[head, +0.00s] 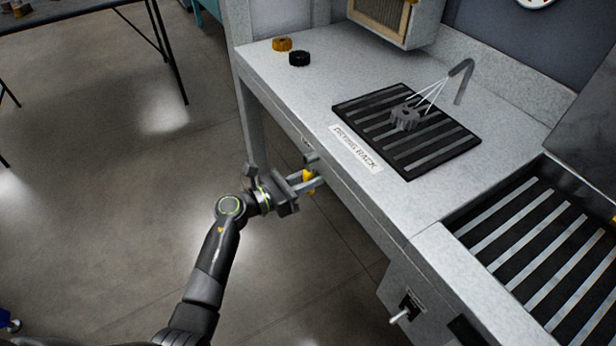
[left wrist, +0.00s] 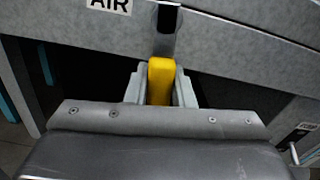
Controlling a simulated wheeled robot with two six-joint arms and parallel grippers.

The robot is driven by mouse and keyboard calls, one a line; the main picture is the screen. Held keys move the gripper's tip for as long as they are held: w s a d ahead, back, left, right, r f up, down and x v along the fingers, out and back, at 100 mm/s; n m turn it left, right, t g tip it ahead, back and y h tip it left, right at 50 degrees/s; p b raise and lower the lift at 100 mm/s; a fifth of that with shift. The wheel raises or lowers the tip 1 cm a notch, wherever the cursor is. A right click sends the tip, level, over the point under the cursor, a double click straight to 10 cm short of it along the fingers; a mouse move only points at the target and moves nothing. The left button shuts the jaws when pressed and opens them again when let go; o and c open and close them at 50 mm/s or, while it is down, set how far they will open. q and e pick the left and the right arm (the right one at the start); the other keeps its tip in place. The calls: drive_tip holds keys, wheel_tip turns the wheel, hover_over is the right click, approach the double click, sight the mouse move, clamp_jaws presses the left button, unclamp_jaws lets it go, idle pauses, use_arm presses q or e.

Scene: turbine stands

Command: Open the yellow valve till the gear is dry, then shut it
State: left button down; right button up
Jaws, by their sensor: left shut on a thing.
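The yellow valve (head: 308,181) is on the front edge of the grey bench, below the drying rack label. In the left wrist view its yellow handle (left wrist: 161,80) stands between the fingers, below a label reading AIR. My left gripper (head: 312,183) is shut on this handle. The grey gear (head: 405,117) lies on the black slatted drying rack (head: 440,158). Pale streaks run from a bent grey nozzle (head: 463,70) down to the gear. Whether the gear is wet I cannot tell. My right gripper is not in view.
An orange knobbed part (head: 282,44) and a black one (head: 299,58) sit at the bench's far left. A slatted basin (head: 530,250) lies at the right. A switch (head: 405,311) is on the front panel.

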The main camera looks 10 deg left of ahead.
use_arm(q)
drive_tip(key=shift+s+d+r+n+p, duration=0.15)
drive_tip(key=shift+s+n+p, duration=0.1)
drive_tip(key=shift+n+p, duration=0.3)
drive_tip(key=shift+s+d+r+n+p, duration=0.1)
drive_tip(key=shift+s+n+p, duration=0.05)
drive_tip(key=shift+n+p, duration=0.25)
drive_tip(key=shift+s+d+r+n+p, duration=0.2)
drive_tip(key=shift+s+n+p, duration=0.1)
drive_tip(key=shift+n+p, duration=0.55)
drive_tip(key=shift+s+d+r+n+p, duration=0.1)
drive_tip(key=shift+s+d+n+p, duration=0.15)
drive_tip(key=shift+n+p, duration=0.55)
drive_tip(key=shift+s+d+r+n+p, duration=0.15)
drive_tip(key=shift+s+n+p, duration=0.15)
drive_tip(key=shift+n+p, duration=0.5)
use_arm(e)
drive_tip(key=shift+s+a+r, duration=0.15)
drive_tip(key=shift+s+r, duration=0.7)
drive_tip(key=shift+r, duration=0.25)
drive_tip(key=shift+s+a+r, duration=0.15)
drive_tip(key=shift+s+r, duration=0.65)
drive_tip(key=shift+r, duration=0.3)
use_arm(q)
drive_tip(key=c, duration=1.2)
unclamp_jaws()
drive_tip(key=shift+c, duration=0.2)
